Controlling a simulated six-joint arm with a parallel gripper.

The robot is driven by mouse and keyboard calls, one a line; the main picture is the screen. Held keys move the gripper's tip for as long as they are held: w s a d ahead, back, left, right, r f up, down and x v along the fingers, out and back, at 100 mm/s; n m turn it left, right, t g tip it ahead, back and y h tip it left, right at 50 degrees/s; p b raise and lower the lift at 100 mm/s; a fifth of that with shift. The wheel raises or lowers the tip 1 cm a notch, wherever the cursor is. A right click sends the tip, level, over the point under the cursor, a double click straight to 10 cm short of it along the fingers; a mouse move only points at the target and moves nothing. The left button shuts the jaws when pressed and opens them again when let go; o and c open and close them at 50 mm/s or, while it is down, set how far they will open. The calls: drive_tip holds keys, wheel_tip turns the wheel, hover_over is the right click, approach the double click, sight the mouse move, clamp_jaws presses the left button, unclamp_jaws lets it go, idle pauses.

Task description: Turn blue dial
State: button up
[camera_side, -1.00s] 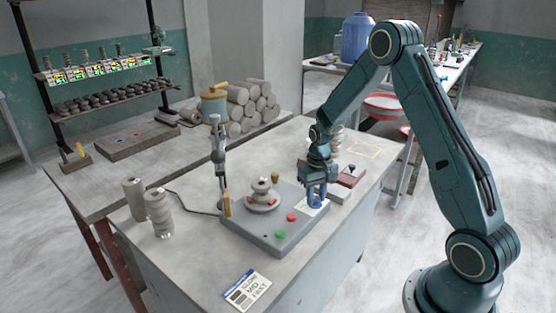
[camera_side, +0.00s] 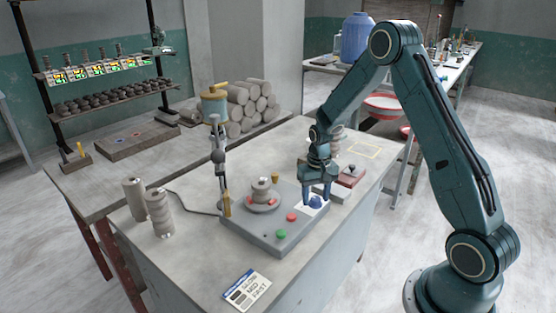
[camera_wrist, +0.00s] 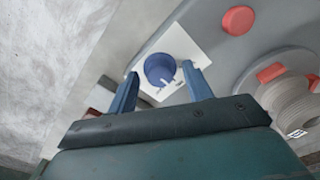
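The blue dial (camera_side: 315,202) sits on a white plate (camera_wrist: 190,47) at the right corner of the grey machine base. It is round, with a pale mark on its lower edge in the wrist view (camera_wrist: 160,68). My gripper (camera_side: 316,198) points down at the dial from above. Its two blue fingers are spread, with the dial between the tips in the wrist view (camera_wrist: 160,72). A small gap shows on each side of the dial there, and the fingers hold nothing. A card (camera_side: 246,290) with printed words lies at the table's front.
A red button (camera_side: 292,217) and a green button (camera_side: 281,234) are close to the dial. A dark red box (camera_side: 351,176) stands beyond my gripper.

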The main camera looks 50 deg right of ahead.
sight(315, 198)
drive_tip(key=shift+r, duration=0.1)
wheel_tip(315, 198, up, 14)
idle(0.9)
drive_tip(key=s+a+r+n+t, duration=0.3)
drive_tip(key=s+a+r, duration=0.7)
drive_tip(key=a+r, duration=0.1)
drive_tip(key=s+a+n+t, duration=0.1)
drive_tip(key=s+a+n, duration=0.1)
drive_tip(key=s, duration=0.4)
drive_tip(key=s+a+r+n+t, duration=0.1)
drive_tip(key=s+a, duration=0.3)
drive_tip(key=s, duration=0.2)
drive_tip(key=shift+s+a+r+n+t, duration=0.25)
drive_tip(key=shift+s+n+t, duration=0.05)
drive_tip(key=shift+s+n, duration=0.1)
